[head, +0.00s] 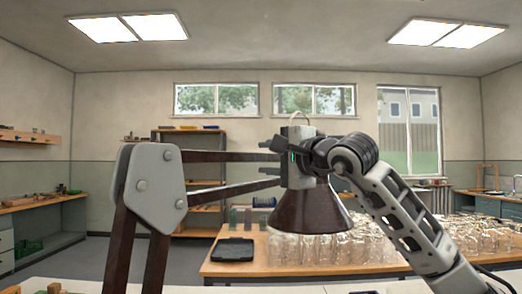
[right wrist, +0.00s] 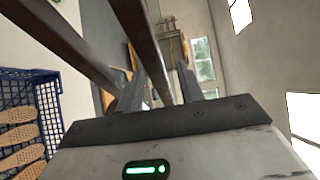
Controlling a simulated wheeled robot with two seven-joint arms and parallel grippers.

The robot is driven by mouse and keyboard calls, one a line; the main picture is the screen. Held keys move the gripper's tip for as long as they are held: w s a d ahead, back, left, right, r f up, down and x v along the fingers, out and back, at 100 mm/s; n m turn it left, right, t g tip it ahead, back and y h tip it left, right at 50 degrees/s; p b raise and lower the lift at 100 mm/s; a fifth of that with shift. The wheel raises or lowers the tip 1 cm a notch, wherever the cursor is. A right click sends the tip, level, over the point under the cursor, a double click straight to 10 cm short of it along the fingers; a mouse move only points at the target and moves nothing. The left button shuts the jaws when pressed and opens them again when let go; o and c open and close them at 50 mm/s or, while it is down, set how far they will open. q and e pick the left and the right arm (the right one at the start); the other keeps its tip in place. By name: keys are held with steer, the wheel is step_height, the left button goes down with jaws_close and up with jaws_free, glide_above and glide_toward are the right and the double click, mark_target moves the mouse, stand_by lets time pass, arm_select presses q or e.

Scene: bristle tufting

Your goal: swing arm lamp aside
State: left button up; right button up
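The arm lamp has a dark brown conical shade (head: 310,212) hanging on the right end of two brown bars. The bars run left to a grey joint plate (head: 150,188) on brown uprights. My right gripper (head: 267,157) is at the shade end, its fingers pointing left, one above and one below the upper bar (head: 225,156). In the right wrist view the fingers (right wrist: 160,90) stand apart, with a brown bar (right wrist: 148,45) running between them and a gap beside it. I see no firm grip. My left gripper is not in view.
A wooden table (head: 285,270) behind the lamp holds a black tray (head: 233,250) and many clear glass jars (head: 365,245). A blue crate (right wrist: 30,90) with several wooden brush blocks (right wrist: 18,137) shows in the right wrist view. A shelf unit stands at the back.

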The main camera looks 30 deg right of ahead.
steer(key=shift+w+a+p, duration=0.15)
steer(key=shift+w+p, duration=0.15)
steer(key=shift+w, duration=1.15)
jaws_close()
